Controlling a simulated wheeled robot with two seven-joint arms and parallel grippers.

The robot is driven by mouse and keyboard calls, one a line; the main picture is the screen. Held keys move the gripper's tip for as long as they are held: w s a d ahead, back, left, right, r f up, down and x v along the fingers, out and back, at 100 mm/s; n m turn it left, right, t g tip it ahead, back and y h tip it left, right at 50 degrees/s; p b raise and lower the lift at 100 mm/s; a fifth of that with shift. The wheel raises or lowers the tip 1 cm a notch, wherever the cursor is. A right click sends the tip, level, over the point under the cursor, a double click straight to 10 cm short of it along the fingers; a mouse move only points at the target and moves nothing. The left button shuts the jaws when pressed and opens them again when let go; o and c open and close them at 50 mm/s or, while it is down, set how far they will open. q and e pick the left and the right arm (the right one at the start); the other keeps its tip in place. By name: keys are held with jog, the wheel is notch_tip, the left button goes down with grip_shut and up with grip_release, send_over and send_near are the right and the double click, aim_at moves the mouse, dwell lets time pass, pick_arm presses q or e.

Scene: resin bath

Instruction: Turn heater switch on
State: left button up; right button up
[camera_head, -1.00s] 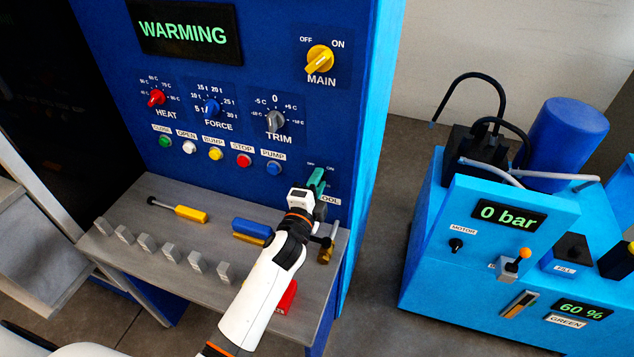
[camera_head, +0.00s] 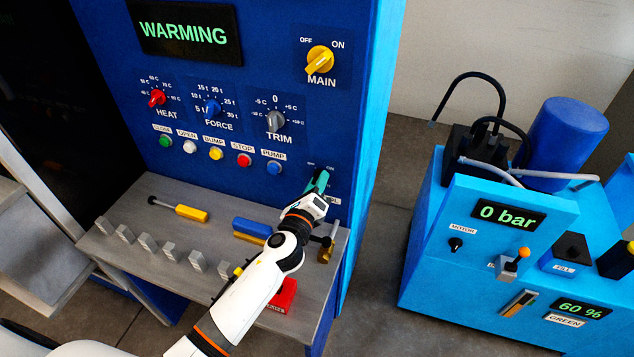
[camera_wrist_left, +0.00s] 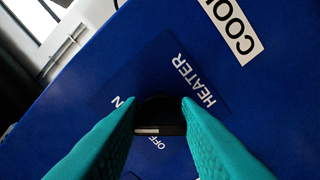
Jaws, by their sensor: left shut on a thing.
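The heater switch (camera_wrist_left: 160,115) is a black knob on the blue panel in the left wrist view, beside a white HEATER label (camera_wrist_left: 195,80). OFF and a partly covered ON are printed near it. A white mark shows on the knob, but I cannot tell which setting it points at. My left gripper (camera_wrist_left: 160,108) has its teal fingers on either side of the knob and is shut on it. In the head view my left gripper (camera_head: 318,181) is at the panel's lower right and hides the switch. My right gripper is not in view.
The panel display (camera_head: 185,34) reads WARMING. A yellow MAIN knob (camera_head: 319,60) and a blue PUMP button (camera_head: 274,168) are nearby. The grey shelf (camera_head: 150,255) below holds a yellow-handled tool (camera_head: 190,213), grey blocks and a red object (camera_head: 284,295). A light-blue machine (camera_head: 425,255) stands at right.

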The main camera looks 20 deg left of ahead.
pick_arm(q)
jog(key=shift+f+m, duration=0.1)
jog(key=shift+m, duration=0.5)
jog(key=o, duration=1)
jog(key=s+b, duration=0.2)
jog(key=s, duration=1)
jog(key=shift+a, duration=0.2)
jog(key=shift+s, duration=0.1)
